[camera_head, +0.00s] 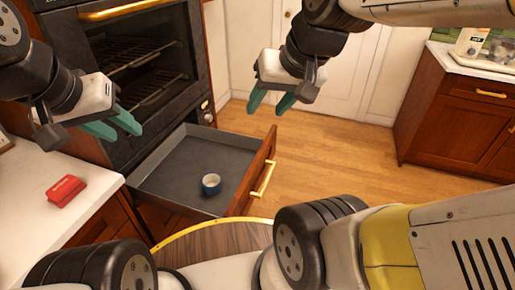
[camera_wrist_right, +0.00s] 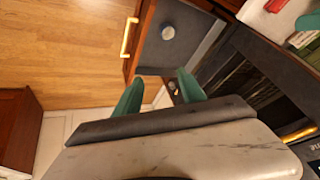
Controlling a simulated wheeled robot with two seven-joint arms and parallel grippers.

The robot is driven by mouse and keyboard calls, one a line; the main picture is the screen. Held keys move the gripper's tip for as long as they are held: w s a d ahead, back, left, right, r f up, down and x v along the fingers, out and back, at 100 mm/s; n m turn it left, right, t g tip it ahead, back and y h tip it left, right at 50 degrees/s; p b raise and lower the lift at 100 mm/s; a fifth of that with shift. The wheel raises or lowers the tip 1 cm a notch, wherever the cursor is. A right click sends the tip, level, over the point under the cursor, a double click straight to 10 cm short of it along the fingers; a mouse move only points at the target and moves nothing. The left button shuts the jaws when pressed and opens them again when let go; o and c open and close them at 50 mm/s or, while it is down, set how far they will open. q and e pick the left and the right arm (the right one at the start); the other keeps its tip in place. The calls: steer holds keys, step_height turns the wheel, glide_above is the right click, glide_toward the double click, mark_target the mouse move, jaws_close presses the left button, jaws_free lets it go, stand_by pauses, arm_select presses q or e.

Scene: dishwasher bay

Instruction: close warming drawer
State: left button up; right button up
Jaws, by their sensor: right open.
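The warming drawer (camera_head: 178,181) stands pulled out below the oven, its grey inside showing. Its wooden front (camera_head: 251,172) carries a brass handle (camera_head: 264,180). My right gripper (camera_head: 267,111) is open and empty, above and beyond the drawer, apart from the handle. My left gripper (camera_head: 125,135) is open and empty, in front of the oven near the counter; it touches nothing I can see.
The oven (camera_head: 147,67) has its racks exposed. A red object (camera_head: 66,191) lies on the white counter (camera_head: 88,215) at left. A round wooden surface with a yellow rim (camera_head: 215,240) is at the front. Open wooden floor (camera_head: 340,150) lies right of the drawer, with cabinets (camera_head: 455,115) beyond.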

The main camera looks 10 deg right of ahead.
steer(key=w+f+m, duration=0.1)
steer(key=w+m, duration=0.1)
steer(key=w+d+m+g, duration=0.1)
steer(key=w+m, duration=0.1)
steer(key=w, duration=0.1)
steer(key=w+d+f+m, duration=0.1)
steer(key=w+m, duration=0.1)
steer(key=w, duration=0.1)
steer(key=shift+d+f+y, duration=0.1)
steer(key=shift+f+y, duration=0.25)
steer(key=shift+y, duration=0.05)
jaws_close()
steer(key=w+d+f+m+g, duration=0.1)
steer(key=w+d+f+m, duration=0.45)
steer(key=f, duration=0.25)
steer(key=w+d+f+m+g, duration=0.1)
steer(key=w+d+f+m, duration=0.45)
steer(key=f+m, duration=0.2)
steer(key=w+d+f+m, duration=0.4)
steer(key=d+f+m, duration=0.15)
steer(key=f, duration=0.35)
steer(key=w+a+f, duration=0.4)
steer(key=a+f, duration=0.2)
steer(key=f, duration=0.3)
steer(key=shift+w+f, duration=0.15)
